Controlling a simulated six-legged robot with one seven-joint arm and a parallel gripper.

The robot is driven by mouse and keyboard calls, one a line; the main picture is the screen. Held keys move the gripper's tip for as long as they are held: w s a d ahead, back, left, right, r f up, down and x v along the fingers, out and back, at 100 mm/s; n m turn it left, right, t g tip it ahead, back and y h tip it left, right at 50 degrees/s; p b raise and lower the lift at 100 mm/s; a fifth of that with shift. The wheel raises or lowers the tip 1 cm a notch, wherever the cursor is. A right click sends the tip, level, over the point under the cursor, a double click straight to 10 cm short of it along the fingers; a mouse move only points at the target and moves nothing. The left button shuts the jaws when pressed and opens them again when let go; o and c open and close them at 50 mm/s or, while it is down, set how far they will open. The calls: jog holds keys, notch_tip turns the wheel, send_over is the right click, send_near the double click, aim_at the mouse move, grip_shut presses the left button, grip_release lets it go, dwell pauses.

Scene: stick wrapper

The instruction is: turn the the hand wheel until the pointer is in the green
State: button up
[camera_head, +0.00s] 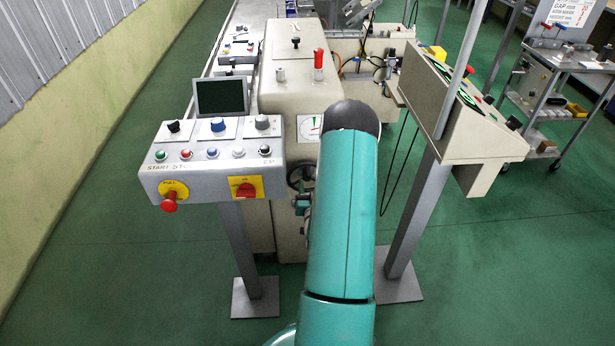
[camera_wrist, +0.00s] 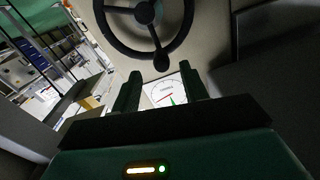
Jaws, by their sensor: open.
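The black hand wheel (camera_wrist: 148,52) shows at the top of the wrist view, with a round handle knob (camera_wrist: 161,62) on its rim. In the head view only the left part of the wheel (camera_head: 294,177) shows beside my arm. The white gauge (camera_wrist: 163,92) shows between my fingers in the wrist view, with red and green marks. In the head view the gauge (camera_head: 308,128) sits above the wheel. The pointer is too small to read surely. My gripper (camera_wrist: 160,74) is open and empty, apart from the wheel. My arm hides the gripper in the head view.
A control panel (camera_head: 212,165) with buttons and a small screen (camera_head: 221,96) stands left of the beige machine (camera_head: 290,75). A sloped console (camera_head: 450,110) on a post stands at the right. A cart (camera_head: 560,90) is farther right. Green floor (camera_head: 500,270) is free at the lower right.

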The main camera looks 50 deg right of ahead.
aim_at(309, 178)
jog(key=x, duration=0.5)
jog(key=shift+a, duration=0.1)
grip_shut()
